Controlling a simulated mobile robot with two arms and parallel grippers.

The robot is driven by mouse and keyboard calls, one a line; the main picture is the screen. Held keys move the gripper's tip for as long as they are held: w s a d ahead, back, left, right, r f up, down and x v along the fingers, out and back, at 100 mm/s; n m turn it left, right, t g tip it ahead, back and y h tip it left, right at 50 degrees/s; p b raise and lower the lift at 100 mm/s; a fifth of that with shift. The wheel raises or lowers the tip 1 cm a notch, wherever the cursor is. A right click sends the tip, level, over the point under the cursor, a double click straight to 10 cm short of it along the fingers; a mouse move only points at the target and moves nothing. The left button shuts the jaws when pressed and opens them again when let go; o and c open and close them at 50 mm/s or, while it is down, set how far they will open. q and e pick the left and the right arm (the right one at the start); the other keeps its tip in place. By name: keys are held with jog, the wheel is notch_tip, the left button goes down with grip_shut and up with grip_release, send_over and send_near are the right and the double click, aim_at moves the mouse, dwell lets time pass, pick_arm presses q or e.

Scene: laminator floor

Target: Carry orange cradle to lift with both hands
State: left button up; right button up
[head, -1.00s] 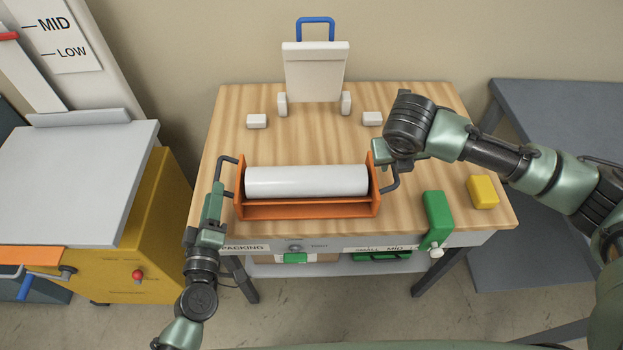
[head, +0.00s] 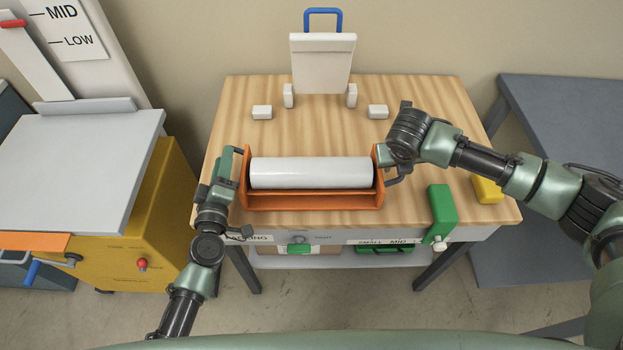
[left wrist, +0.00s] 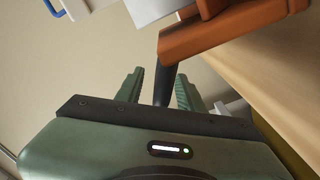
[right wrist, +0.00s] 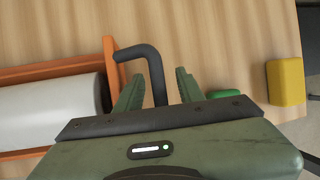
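The orange cradle (head: 312,201) rests on the wooden table top (head: 270,90) with a white roll (head: 311,173) lying in it. It has a dark handle at each end. My left gripper (head: 226,163) is at the left handle; in the left wrist view that handle (left wrist: 164,80) stands between the open fingers, with gaps. My right gripper (head: 385,158) is at the right handle; in the right wrist view that handle (right wrist: 156,75) lies between the open fingers, also with gaps. A grey platform (head: 75,160) on a yellow cabinet (head: 150,220), probably the lift, stands left beside a MID/LOW scale.
A white stand with a blue handle (head: 322,65) and small white blocks (head: 262,112) are behind the cradle. A green block (head: 439,211) and a yellow block (head: 487,190) lie to its right. A gap separates table and cabinet. A grey table (head: 560,110) stands at right.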

jog(key=shift+f, duration=0.1)
pick_arm(q)
grip_shut()
pick_arm(e)
grip_shut()
dwell(1.1)
